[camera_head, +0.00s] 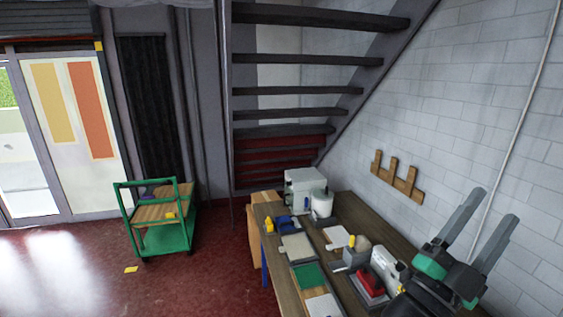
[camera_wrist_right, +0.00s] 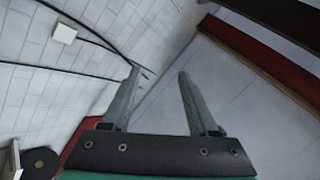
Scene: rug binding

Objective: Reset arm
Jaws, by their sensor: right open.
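My right gripper (camera_head: 484,228) is raised at the lower right of the head view, in front of the wall and above the near right part of the workbench (camera_head: 388,234). Its two grey fingers point up and stand apart with nothing between them. In the right wrist view the same gripper (camera_wrist_right: 158,85) shows both fingers spread and empty, with wall behind them. My left gripper is in neither view.
The bench holds a white box (camera_head: 303,183), a white canister (camera_head: 321,204), a green pad (camera_head: 309,275), a red block (camera_head: 370,282) and other items. A wooden rack (camera_head: 397,180) hangs on the wall. A green cart (camera_head: 165,237) stands left on open red floor.

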